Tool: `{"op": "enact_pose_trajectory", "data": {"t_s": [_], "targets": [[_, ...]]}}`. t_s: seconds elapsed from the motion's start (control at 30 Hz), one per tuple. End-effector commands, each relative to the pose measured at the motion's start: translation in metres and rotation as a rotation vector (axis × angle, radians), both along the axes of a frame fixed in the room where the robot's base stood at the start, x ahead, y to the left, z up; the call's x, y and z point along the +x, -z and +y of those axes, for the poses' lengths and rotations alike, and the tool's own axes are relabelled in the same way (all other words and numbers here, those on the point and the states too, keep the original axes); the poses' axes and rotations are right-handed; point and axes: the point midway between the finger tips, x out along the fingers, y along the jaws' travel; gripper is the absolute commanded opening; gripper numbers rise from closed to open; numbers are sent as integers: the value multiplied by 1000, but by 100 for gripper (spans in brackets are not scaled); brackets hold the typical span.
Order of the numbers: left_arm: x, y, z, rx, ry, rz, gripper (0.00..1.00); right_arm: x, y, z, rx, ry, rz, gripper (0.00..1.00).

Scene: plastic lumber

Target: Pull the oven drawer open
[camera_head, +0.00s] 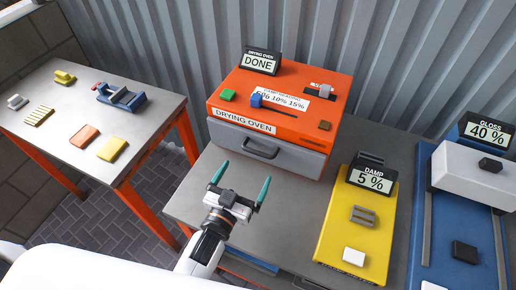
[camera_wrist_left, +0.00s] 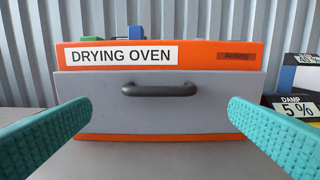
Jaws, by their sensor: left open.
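The orange drying oven (camera_head: 285,92) stands at the back of the grey table, with a "DONE" display on top. Its grey drawer (camera_head: 290,157) is shut in the front face and carries a dark bar handle (camera_head: 261,149). In the left wrist view the handle (camera_wrist_left: 158,89) is straight ahead and level, centred between the fingers. My left gripper (camera_head: 241,183) is open and empty, with its teal fingers pointing at the drawer from a short distance in front. It touches neither drawer nor handle. My right gripper is not in view.
A yellow damp meter (camera_head: 337,226) reading 5 % and a blue gloss device (camera_head: 463,222) reading 40 % stand right of the oven. A separate table (camera_head: 60,140) at left holds small coloured pieces. The tabletop before the drawer is clear apart from my gripper.

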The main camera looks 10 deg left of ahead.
Motion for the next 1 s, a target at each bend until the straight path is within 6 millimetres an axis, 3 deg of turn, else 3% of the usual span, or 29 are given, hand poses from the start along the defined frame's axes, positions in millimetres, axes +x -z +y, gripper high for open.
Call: {"op": "enact_pose_trajectory", "data": {"t_s": [0.17,0.4,0.83,1.0], "targets": [[39,-3,-8,-1,-1,-1,100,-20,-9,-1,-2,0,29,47],[73,-2,-14,-1,-1,0,100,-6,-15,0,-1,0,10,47],[82,0,-16,-1,-1,1,100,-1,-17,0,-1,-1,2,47],[82,0,-16,-1,0,1,72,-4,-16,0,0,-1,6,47]]}}
